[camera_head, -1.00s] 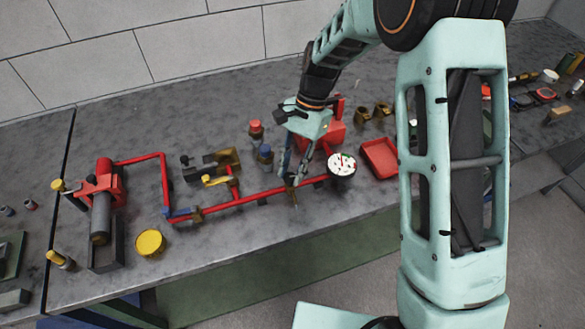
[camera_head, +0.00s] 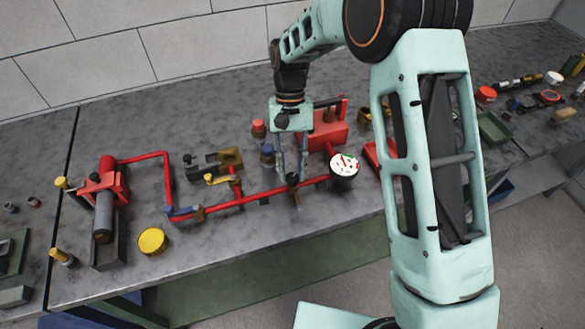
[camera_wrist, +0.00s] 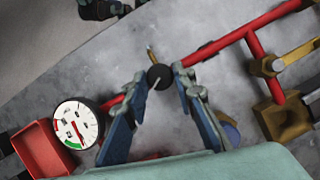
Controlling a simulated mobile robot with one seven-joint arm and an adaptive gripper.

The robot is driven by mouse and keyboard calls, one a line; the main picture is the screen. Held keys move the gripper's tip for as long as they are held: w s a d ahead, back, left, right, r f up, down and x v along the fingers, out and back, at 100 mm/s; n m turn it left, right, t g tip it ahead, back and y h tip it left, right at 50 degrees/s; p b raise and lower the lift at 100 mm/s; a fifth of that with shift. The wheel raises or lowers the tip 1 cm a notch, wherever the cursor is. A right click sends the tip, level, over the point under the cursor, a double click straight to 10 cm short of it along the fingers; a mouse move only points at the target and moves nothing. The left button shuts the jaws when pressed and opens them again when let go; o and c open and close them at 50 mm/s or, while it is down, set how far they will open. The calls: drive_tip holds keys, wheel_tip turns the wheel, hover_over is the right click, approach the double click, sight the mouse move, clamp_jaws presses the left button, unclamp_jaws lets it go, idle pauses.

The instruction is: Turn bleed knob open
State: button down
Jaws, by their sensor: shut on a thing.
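The bleed knob (camera_wrist: 158,77) is a small, dark, round knob with a pale line on its top, in the upper middle of the wrist view. It sits on the red pipe (camera_head: 265,194) left of the pressure gauge (camera_head: 344,166) in the head view. My gripper (camera_head: 293,177) points down at it, with one finger on either side. In the wrist view my fingertips (camera_wrist: 160,75) close on the knob's two sides. A thin brass piece shows just beyond the knob. In the head view the fingers partly hide the knob.
The gauge also shows left of my fingers in the wrist view (camera_wrist: 76,125). A red tray (camera_wrist: 45,150) lies beyond it. A yellow cap (camera_head: 152,241) lies at the front left.

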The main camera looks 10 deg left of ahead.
idle(0.5)
drive_tip(key=c, duration=1.6)
unclamp_jaws()
drive_tip(key=v, duration=1.2)
drive_tip(key=shift+a, duration=0.1)
